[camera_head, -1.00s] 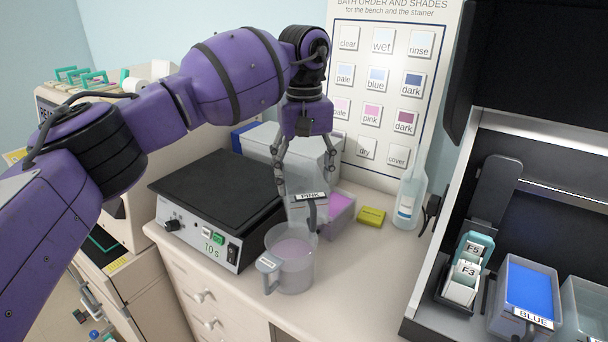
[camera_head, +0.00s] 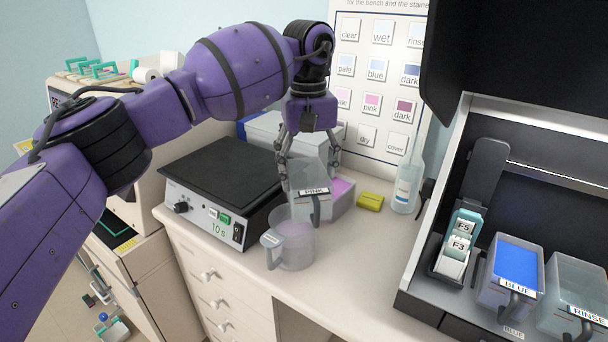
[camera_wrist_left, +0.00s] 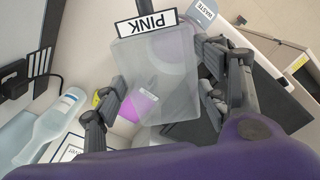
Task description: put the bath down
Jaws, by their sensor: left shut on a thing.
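The bath (camera_head: 309,174), a clear grey tub with a PINK label, is held in the air by my left gripper (camera_head: 308,165). The fingers are shut on its sides. It hangs above and just behind the rim of a clear jug (camera_head: 290,252). Whether they touch is unclear. In the left wrist view the bath (camera_wrist_left: 165,85) fills the space between the fingers of my left gripper (camera_wrist_left: 160,100); it looks see-through, with no clear liquid in it. The jug's WASTE label (camera_wrist_left: 201,9) shows there too. My right gripper is not in view.
A black-topped device (camera_head: 225,175) stands left of the jug. A pink-topped box (camera_head: 342,192), a yellow block (camera_head: 370,202) and a wash bottle (camera_head: 406,185) stand behind. The blue bath (camera_head: 514,270) and rinse bath (camera_head: 575,290) are at right. The bench front right of the jug is clear.

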